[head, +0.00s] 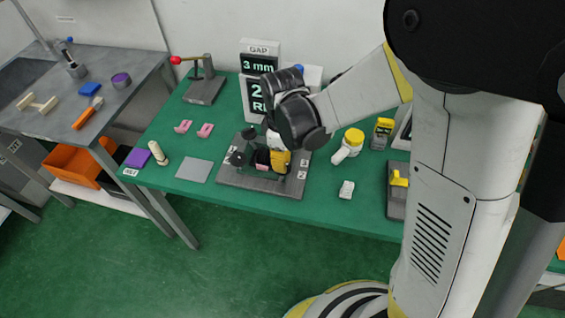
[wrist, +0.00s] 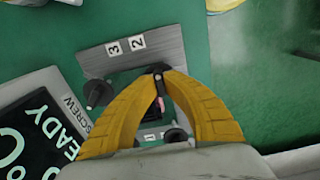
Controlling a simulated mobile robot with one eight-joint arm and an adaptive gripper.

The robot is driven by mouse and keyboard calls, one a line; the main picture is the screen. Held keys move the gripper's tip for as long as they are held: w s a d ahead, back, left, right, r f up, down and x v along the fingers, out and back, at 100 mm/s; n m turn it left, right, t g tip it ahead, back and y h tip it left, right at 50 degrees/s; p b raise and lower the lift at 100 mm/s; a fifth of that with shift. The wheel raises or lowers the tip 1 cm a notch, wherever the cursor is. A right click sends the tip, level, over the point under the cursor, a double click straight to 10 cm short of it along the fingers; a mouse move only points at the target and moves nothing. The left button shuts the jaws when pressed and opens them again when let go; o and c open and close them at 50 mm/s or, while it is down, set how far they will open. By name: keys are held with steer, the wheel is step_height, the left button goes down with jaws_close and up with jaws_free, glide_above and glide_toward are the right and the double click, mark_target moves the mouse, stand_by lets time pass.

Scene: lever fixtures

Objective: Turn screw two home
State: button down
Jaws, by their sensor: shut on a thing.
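The fixture plate (head: 228,180) lies on the green table with number labels and dark knobbed screws; it also shows in the wrist view (wrist: 165,38). The labels 3 and 2 (wrist: 137,42) sit side by side on its edge. My gripper (head: 279,163) is over the plate's right part, and in the wrist view its yellow fingers (wrist: 158,72) close on a small dark knob near label 2. That knob looks like screw two, mostly hidden by the fingers. Another dark knob (wrist: 97,93) stands left of the fingers, and one (wrist: 175,135) near label 1 shows between them.
A display (head: 259,64) behind reads GAP 3 mm; a second display (wrist: 40,140) below it shows READY and is partly hidden. A red-knobbed lever fixture (head: 204,88) stands behind left.

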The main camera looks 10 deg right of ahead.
steer(key=m, duration=1.3)
steer(key=shift+m+b, duration=0.4)
steer(key=m, duration=1.2)
steer(key=shift+m, duration=0.4)
steer(key=c, duration=1.5)
jaws_free()
